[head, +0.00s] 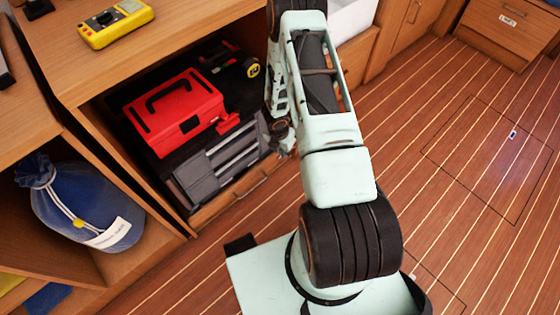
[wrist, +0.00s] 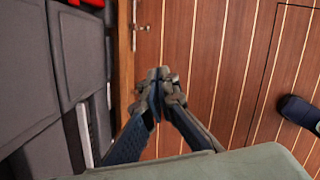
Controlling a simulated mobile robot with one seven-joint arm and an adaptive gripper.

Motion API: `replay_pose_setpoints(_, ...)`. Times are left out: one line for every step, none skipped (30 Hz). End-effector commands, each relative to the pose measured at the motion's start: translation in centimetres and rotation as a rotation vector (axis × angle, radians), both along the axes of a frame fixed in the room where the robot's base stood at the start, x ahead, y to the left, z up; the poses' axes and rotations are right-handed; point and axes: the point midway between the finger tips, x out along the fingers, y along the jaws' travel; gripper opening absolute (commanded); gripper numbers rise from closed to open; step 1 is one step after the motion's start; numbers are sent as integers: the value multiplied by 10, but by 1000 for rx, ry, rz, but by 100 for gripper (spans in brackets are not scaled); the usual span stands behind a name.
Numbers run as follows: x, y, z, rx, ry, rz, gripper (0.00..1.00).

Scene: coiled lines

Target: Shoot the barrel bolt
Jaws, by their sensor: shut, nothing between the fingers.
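I cannot pick out the barrel bolt for certain in either view. My gripper (wrist: 160,77) is shut and empty in the wrist view, its fingertips together over the striped wooden floor. In the head view my gripper (head: 284,138) is partly hidden behind my pale green arm, just right of the grey drawer unit. A small metal fitting (wrist: 143,27) shows beyond the fingertips in the wrist view, by a wooden edge; it is too small to name surely.
A red toolbox (head: 178,112) and a grey drawer unit (head: 220,160) sit in the open cabinet, left of my gripper. A yellow meter (head: 114,23) lies on the cabinet top. A blue bag (head: 85,205) fills the lower left shelf. Floor at right is clear around a hatch (head: 490,165).

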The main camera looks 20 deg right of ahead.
Motion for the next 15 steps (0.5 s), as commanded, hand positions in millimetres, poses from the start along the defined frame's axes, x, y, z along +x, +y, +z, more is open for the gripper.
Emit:
replay_pose_setpoints(3,1,-3,3,-3,10,0)
replay_pose_setpoints(4,1,-3,4,-4,14,0)
replay_pose_setpoints(4,2,-4,6,-5,19,0)
replay_pose_setpoints(5,2,-4,6,-6,21,0)
replay_pose_setpoints(5,2,-4,6,-5,23,0)
replay_pose_setpoints(5,2,-4,7,-5,24,0)
replay_pose_setpoints(5,2,-4,7,-5,24,0)
replay_pose_setpoints(5,2,-4,7,-5,24,0)
replay_pose_setpoints(5,2,-4,7,-5,24,0)
replay_pose_setpoints(5,2,-4,7,-5,24,0)
replay_pose_setpoints(5,2,-4,7,-6,23,0)
replay_pose_setpoints(5,2,-4,7,-6,23,0)
replay_pose_setpoints(5,2,-4,7,-6,23,0)
replay_pose_setpoints(5,2,-4,7,-6,23,0)
replay_pose_setpoints(5,2,-5,6,-5,23,0)
